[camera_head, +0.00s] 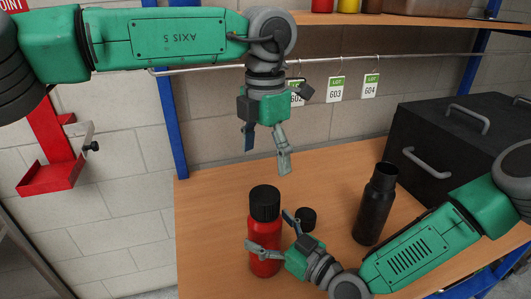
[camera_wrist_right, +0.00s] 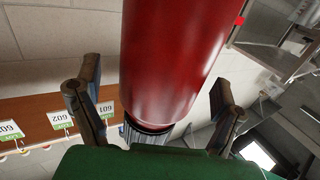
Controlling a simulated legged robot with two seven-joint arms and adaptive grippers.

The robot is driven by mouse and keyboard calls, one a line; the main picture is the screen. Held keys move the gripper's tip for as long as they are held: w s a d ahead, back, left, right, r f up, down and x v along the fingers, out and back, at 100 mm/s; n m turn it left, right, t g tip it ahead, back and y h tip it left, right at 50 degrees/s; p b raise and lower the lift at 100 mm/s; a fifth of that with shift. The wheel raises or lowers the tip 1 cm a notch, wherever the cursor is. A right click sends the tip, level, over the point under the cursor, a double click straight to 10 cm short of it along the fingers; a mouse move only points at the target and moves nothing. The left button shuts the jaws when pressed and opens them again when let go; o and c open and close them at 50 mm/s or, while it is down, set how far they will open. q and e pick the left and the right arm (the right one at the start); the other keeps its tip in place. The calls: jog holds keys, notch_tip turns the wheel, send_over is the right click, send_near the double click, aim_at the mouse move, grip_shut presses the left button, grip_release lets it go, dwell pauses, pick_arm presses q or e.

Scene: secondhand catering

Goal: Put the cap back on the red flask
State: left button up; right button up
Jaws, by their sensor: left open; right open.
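The red flask (camera_head: 262,238) stands upright on the wooden table, with a black cap-like top (camera_head: 264,202) seated on it. It also fills the middle of the right wrist view (camera_wrist_right: 170,60), with a dark ribbed part below. A loose small black cap (camera_head: 307,216) is on the table just right of it. My right gripper (camera_head: 275,233) is open, with its fingers on either side of the red flask; in the wrist view gaps show between fingers and flask. My left gripper (camera_head: 266,150) is open and empty, pointing down above the red flask's top.
An open-necked black flask (camera_head: 372,212) stands on the table (camera_head: 325,170) to the right. A large black case (camera_head: 430,140) with handles sits behind it. A rail (camera_head: 410,57) with lot tags crosses the back. Clear tabletop lies behind the flasks.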

jog(key=v, duration=1.1)
jog(key=shift+d, duration=0.25)
